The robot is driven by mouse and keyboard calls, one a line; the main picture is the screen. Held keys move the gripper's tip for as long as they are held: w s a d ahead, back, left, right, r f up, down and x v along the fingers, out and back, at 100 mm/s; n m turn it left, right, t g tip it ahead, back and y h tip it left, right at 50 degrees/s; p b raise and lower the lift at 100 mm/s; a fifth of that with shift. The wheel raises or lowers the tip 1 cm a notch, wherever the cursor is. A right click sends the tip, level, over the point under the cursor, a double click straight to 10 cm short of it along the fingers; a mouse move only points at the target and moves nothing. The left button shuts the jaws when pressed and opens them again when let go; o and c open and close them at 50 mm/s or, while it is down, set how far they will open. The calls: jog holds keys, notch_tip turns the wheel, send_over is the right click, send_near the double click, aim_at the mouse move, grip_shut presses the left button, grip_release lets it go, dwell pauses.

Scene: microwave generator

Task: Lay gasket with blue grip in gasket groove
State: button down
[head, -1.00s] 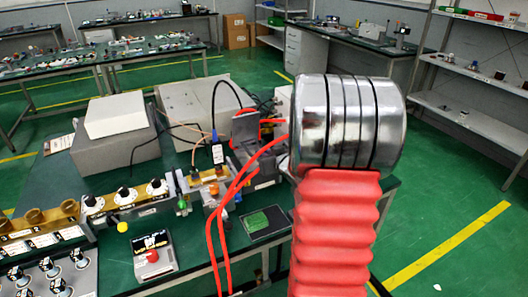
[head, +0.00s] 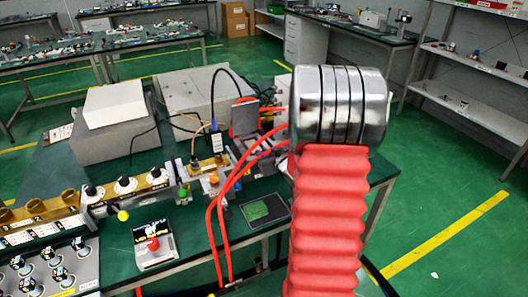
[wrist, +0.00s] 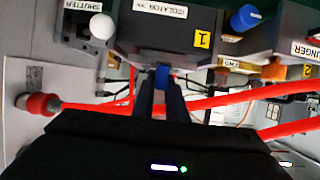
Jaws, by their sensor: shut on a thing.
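In the wrist view my gripper (wrist: 161,86) points ahead with its two dark fingers close together. A small blue grip (wrist: 162,76) is held between the fingertips. The gasket body on this grip cannot be made out. The fingertips are in front of the dark block labelled ISOLATOR (wrist: 160,10), at its lower edge. I cannot pick out the gasket groove, nor tell whether the gasket touches anything. In the head view my arm stands in front at the right, and my gripper does not show clearly.
In the wrist view a white ball knob (wrist: 102,26) is at the left, a blue knob (wrist: 246,18) at the upper right. Red hoses (wrist: 220,97) cross beside my fingers. In the head view the bench holds grey boxes (head: 185,105), a control box (head: 154,245) and a green board (head: 264,208).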

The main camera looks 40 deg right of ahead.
dwell(0.3)
jog(key=c, duration=1.7)
grip_release()
jog(key=v, duration=1.3)
jog(key=shift+s, duration=0.4)
